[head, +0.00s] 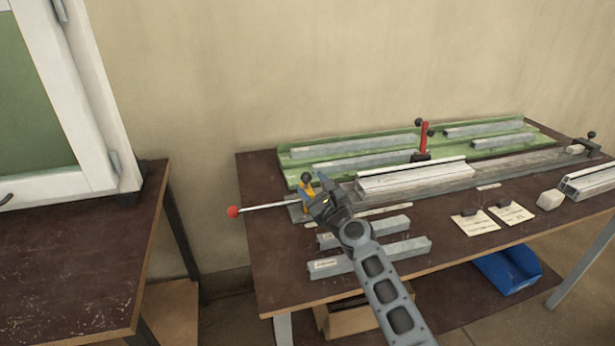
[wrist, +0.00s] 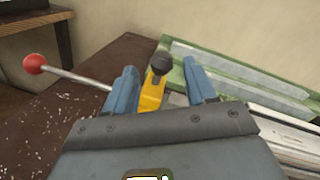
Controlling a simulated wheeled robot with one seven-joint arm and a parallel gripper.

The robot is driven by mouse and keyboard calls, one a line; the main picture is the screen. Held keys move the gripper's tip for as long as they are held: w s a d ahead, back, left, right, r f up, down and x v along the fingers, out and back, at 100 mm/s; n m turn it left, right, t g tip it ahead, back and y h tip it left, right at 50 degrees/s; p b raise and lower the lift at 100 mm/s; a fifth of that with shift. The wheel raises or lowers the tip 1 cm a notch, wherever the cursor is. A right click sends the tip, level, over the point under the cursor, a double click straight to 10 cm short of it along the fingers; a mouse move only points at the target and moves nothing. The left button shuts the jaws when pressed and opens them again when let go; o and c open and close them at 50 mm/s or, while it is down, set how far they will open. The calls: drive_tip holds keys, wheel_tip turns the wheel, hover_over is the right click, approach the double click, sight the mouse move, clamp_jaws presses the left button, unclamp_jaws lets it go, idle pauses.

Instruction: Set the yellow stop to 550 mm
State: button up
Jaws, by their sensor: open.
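The yellow stop (head: 307,188) sits near the left end of the clamp bench rail (head: 460,177), with a black ball knob on top. In the wrist view the yellow stop (wrist: 152,95) and its black knob (wrist: 162,62) show between my two blue fingers. My gripper (head: 318,192) is open at the stop; it also shows in the wrist view (wrist: 163,85). I cannot tell whether a finger touches the stop. A rod with a red ball (head: 233,211) sticks out to the left of the rail. Any scale reading is too small to read.
A silver profile (head: 412,176) lies along the rail, beside a red clamp (head: 423,138). A green tray (head: 350,143) with grey bars is behind. Two grey bars (head: 384,257) lie in front. Cards (head: 475,222) and a pale block (head: 550,199) are at right. The table's left corner is bare.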

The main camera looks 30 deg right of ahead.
drive_tip(key=shift+s+a, duration=0.2)
drive_tip(key=shift+s, duration=1.2)
